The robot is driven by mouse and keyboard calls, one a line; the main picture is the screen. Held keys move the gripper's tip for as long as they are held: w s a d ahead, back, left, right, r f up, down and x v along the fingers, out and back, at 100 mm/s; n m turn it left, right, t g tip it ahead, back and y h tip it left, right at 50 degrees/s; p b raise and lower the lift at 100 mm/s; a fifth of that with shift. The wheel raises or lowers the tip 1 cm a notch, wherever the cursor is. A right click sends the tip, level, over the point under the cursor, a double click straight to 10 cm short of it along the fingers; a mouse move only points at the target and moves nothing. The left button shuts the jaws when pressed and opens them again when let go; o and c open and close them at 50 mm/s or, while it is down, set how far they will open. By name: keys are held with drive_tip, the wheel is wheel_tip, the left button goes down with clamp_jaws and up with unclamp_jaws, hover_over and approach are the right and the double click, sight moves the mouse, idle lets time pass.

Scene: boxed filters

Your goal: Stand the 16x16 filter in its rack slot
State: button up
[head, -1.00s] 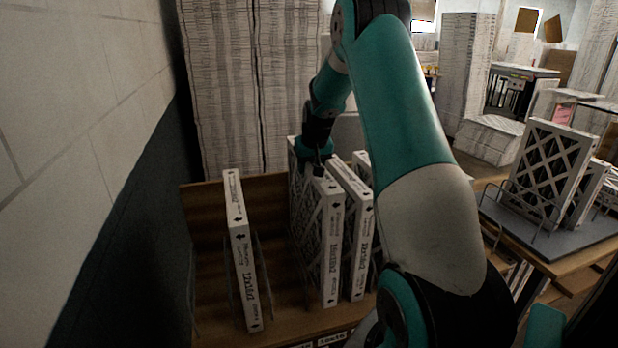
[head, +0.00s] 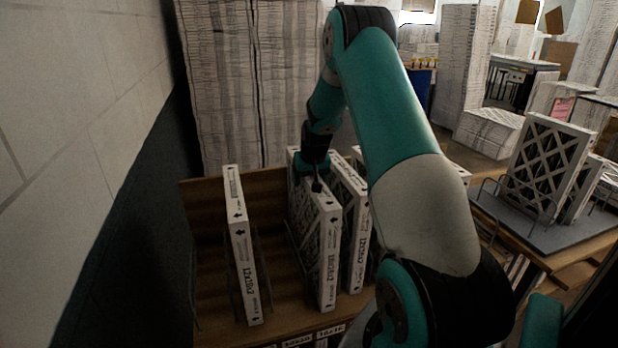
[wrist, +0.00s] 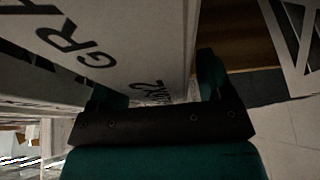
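A white boxed filter (head: 329,250) with a lattice face stands upright in the wooden rack (head: 213,285), right of a thin wire divider. Its printed size is too small to read surely. My gripper (head: 316,184) is at the filter's top edge.
Another upright filter (head: 354,225) stands close on the right. A narrow filter (head: 243,250) stands at the left, with an open gap between. Size labels (head: 298,340) line the rack's front edge. A wall (head: 70,110) is left; a table with filters (head: 545,165) is right.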

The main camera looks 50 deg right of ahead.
drive_tip(key=shift+r, duration=0.35)
drive_tip(key=b+v, duration=0.3)
drive_tip(key=v, duration=0.8)
drive_tip(key=shift+s+a+r, duration=0.1)
drive_tip(key=shift+s+r, duration=0.1)
drive_tip(key=shift+r, duration=0.05)
drive_tip(key=shift+a+r, duration=0.1)
drive_tip(key=shift+a, duration=0.1)
drive_tip(key=s+a+r+n+y, duration=0.1)
drive_tip(key=a+r+n+y, duration=0.15)
drive_tip(key=a, duration=0.95)
drive_tip(key=s+a+r+n+y, duration=0.1)
drive_tip(key=s+a+n, duration=0.15)
drive_tip(key=a, duration=0.95)
drive_tip(key=s+a+n+g+y, duration=0.3)
drive_tip(key=s+a+n, duration=0.5)
drive_tip(key=s+a, duration=1.2)
drive_tip(key=shift+s+n+g, duration=0.3)
drive_tip(key=shift+s+g, duration=0.1)
drive_tip(key=shift+s, duration=0.3)
drive_tip(key=shift+r, duration=0.1)
